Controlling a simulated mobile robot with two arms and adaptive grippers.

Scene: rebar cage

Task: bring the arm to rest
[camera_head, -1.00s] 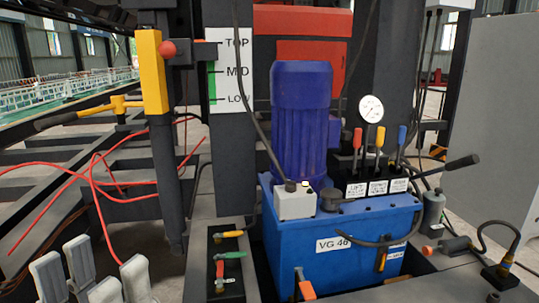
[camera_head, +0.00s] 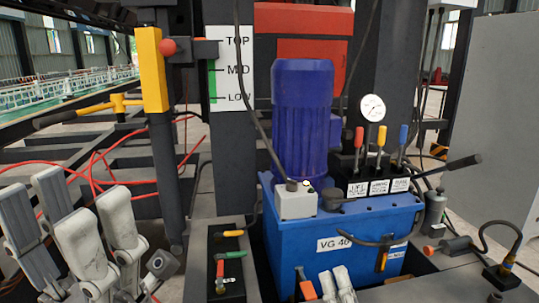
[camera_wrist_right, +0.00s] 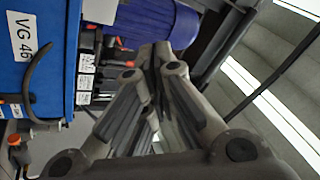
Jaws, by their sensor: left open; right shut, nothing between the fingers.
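My left gripper (camera_head: 82,205) is at the lower left of the head view, its pale grey fingers spread apart with nothing between them. It stands in front of the dark steel frame and the red cables (camera_head: 120,183). My right gripper (camera_head: 337,280) shows only its fingertips at the bottom edge of the head view, in front of the blue hydraulic unit. In the right wrist view (camera_wrist_right: 158,58) its fingers come together at the tips, and nothing is held. The right arm behind it is out of the head view.
The blue tank (camera_head: 335,243) carries a purple-blue motor (camera_head: 302,120), a gauge (camera_head: 372,108) and several coloured levers. A valve block (camera_head: 228,270) with green and yellow handles stands left of it. A grey cabinet (camera_head: 495,130) is at right. A yellow-sleeved post (camera_head: 151,70) rises at left.

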